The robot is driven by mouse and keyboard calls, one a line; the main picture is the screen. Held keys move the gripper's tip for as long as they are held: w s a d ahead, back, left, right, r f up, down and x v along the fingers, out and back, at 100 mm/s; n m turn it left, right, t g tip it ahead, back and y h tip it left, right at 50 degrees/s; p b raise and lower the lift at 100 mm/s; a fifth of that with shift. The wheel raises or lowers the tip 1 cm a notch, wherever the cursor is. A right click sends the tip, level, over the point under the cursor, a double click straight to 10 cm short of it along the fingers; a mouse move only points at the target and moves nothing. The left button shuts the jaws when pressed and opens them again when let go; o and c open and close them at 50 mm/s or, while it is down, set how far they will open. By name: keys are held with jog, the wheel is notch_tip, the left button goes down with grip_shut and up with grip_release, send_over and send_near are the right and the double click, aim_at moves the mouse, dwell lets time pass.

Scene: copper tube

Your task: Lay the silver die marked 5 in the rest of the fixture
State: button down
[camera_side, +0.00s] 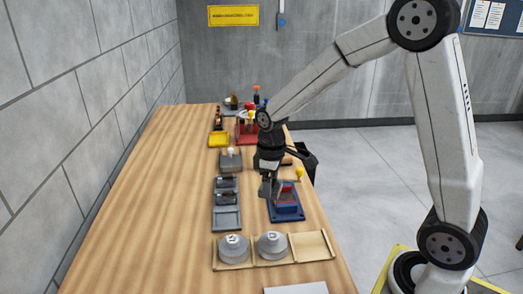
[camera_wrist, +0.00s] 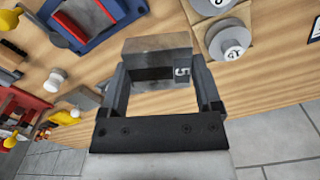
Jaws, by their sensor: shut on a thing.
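A grey metal die marked 5 (camera_wrist: 157,46) is between the two fingers of my gripper (camera_wrist: 160,72) in the wrist view. The gripper is shut on it, with the mark facing the camera near the right finger. In the side view my gripper (camera_side: 270,190) is above the table, just left of and partly in front of the blue fixture (camera_side: 287,213), and the die is hard to make out there. The fixture has a red part and also shows at the top left of the wrist view (camera_wrist: 103,38). The die appears apart from the fixture; its rest is not clearly seen.
A grey tray (camera_side: 227,222) with dark grey blocks stands left of the fixture. In front, a wooden tray (camera_side: 313,247) holds two round grey labelled pieces (camera_side: 234,250); its right section is empty. A yellow tray (camera_side: 219,139) and red items stand farther back. The left table side is clear.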

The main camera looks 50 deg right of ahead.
jog(key=d+n, duration=0.1)
jog(key=n, duration=0.2)
jog(key=w+d+n, duration=0.1)
jog(key=n, duration=0.1)
jog(key=shift+d+f+n, duration=0.25)
jog(key=shift+d+n, duration=0.05)
jog(key=d+n, duration=0.3)
jog(key=n, duration=1.4)
send_over(284, 199)
jog(key=shift+a+f, duration=0.1)
jog(key=shift+f, duration=0.8)
jog(key=shift+f, duration=0.2)
jog(key=shift+f, duration=2.7)
jog(key=shift+f, duration=1.15)
grip_release()
